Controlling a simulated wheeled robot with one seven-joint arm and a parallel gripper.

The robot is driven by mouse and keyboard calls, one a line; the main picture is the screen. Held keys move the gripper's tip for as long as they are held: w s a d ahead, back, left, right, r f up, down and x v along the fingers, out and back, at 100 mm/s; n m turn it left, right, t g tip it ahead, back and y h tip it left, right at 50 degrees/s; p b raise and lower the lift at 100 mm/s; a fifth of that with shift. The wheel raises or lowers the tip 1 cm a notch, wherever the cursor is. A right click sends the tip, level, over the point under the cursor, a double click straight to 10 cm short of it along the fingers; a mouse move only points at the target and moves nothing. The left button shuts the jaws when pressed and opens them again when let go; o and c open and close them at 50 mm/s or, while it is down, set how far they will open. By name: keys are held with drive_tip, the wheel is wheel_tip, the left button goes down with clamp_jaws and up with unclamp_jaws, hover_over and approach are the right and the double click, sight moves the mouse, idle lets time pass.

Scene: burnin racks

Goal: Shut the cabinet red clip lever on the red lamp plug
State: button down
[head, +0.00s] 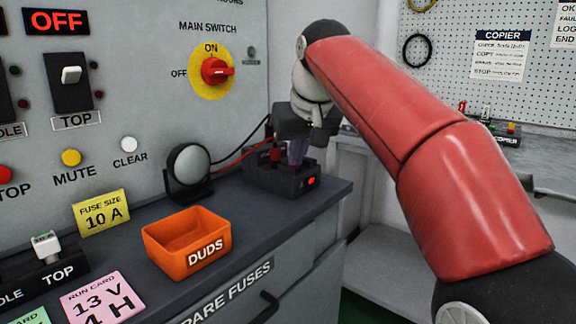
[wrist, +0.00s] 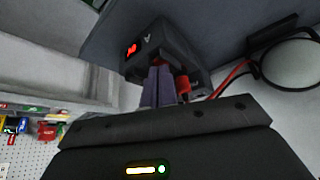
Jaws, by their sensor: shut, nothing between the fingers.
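A dark clip box (head: 290,183) with a small red display stands at the far right end of the cabinet top. It also shows in the wrist view (wrist: 183,50). A red upright part (head: 275,153) rises from its left side, with a red cable running to it; in the wrist view this red part (wrist: 183,86) is just right of my fingers. I cannot tell lever from plug there. My gripper (head: 297,157) points down over the box, its purple-grey fingers shut and empty, close beside the red part. The fingers (wrist: 158,80) hide some of the box.
A round black lamp (head: 188,165) stands left of the box, with black and red cables behind. An orange DUDS bin (head: 187,242) sits nearer on the cabinet top. The control panel wall (head: 150,60) rises behind. Another bench (head: 550,170) with a COPIER unit is at right.

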drive_tip(key=shift+r+p, duration=1.35)
drive_tip(key=shift+p, duration=0.05)
drive_tip(key=shift+r, duration=1.15)
drive_tip(key=shift+s, duration=0.1)
drive_tip(key=s+d+f+m, duration=0.1)
drive_tip(key=s+d+f, duration=0.4)
drive_tip(key=s+f, duration=0.3)
drive_tip(key=s+d+f+m+h, duration=0.1)
drive_tip(key=s+d+f+m, duration=0.1)
drive_tip(key=s+d+f, duration=0.3)
drive_tip(key=s+d+f+m+h, duration=0.1)
drive_tip(key=s+d+f, duration=0.4)
drive_tip(key=s+f, duration=0.8)
drive_tip(key=shift+d+f, duration=0.2)
drive_tip(key=shift+f, duration=0.45)
